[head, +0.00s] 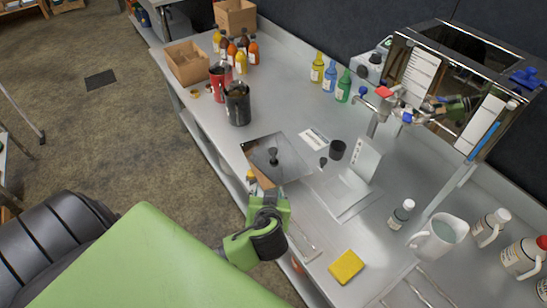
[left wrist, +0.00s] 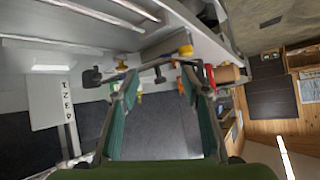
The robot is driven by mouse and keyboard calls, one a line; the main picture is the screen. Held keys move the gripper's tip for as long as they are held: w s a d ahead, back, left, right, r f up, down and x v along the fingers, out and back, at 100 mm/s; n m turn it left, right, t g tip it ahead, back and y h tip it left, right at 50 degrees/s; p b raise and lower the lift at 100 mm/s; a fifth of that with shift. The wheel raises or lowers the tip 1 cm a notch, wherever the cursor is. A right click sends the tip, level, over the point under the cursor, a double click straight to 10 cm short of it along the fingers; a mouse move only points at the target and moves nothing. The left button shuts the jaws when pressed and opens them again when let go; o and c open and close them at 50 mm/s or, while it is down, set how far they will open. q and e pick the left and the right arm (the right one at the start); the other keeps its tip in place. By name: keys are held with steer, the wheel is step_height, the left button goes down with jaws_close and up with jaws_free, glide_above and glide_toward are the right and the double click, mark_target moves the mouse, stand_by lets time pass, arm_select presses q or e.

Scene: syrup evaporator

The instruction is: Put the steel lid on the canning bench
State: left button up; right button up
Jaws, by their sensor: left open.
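The steel lid (head: 292,162) is a flat, shiny square plate with a black knob (head: 272,156). In the head view it lies level at the front edge of the long grey canning bench (head: 300,110); I cannot tell whether its whole underside touches the top. My left gripper (head: 266,186) is open at the lid's near edge, with its fingers pointing toward it. In the left wrist view the open left gripper (left wrist: 160,76) has its two teal fingers apart, and the lid shows only as a thin edge by the fingertips. My right gripper is out of view.
A black pitcher (head: 237,104) and red container (head: 219,82) stand behind the lid. A steel machine (head: 455,75) stands at back right.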

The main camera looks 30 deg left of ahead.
mark_target(273, 153)
arm_select(q)
steer(key=w+r, duration=0.1)
steer(key=w+a+t, duration=0.1)
steer(key=w, duration=0.1)
steer(key=w+r+n+t+y, duration=0.1)
steer(key=shift+w+a+r, duration=0.25)
steer(key=shift+w+r, duration=0.1)
steer(key=shift+w, duration=0.05)
steer(key=shift+w+a, duration=0.15)
steer(key=shift+w, duration=0.15)
steer(key=p+x, duration=0.1)
steer(key=x, duration=0.7)
steer(key=shift+r, duration=0.15)
steer(key=shift+w+a, duration=0.3)
steer(key=shift+w, duration=0.1)
steer(key=shift+p+x, duration=0.7)
steer(key=shift+x, duration=1.5)
jaws_close()
